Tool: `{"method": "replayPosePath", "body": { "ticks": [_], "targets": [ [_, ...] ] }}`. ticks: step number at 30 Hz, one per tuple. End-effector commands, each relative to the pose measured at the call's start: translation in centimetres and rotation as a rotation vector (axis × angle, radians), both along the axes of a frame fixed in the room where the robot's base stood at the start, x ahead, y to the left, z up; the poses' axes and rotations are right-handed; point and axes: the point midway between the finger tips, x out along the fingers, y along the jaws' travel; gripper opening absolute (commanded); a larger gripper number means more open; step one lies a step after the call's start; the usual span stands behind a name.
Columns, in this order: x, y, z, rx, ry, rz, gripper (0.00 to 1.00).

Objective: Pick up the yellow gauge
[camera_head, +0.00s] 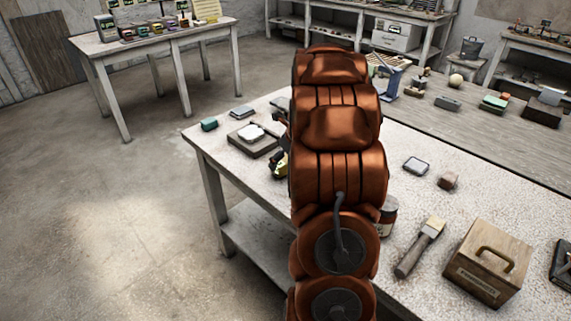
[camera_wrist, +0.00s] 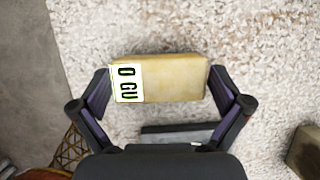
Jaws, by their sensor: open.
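In the wrist view, a pale yellow block (camera_wrist: 180,78), which I take to be the yellow gauge, lies on the speckled tabletop. A white label with dark letters, partly readable as "O GU", covers its left end. My gripper (camera_wrist: 159,82) is open, with one finger beside each short end of the block. Whether the fingers touch it I cannot tell. In the head view my arm hides most of this spot. A small patch of yellow and black (camera_head: 281,165) shows at the arm's left edge.
A grey flat thing (camera_wrist: 178,133) lies near the block, partly behind my gripper. On the table are a green block (camera_head: 209,124), a brush (camera_head: 421,246), a wooden box (camera_head: 488,262) and a jar (camera_head: 388,216). The table's left edge is close.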

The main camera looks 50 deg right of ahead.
Motion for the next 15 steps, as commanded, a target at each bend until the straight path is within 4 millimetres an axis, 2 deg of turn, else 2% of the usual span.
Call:
{"method": "replayPosePath", "body": {
  "ticks": [7,15],
  "targets": [
    [0.08,-0.02,-0.15,-0.001,-0.001,0.001,0.99],
    [0.07,0.0,-0.14,0.0,-0.001,0.001,0.71]
  ]
}}
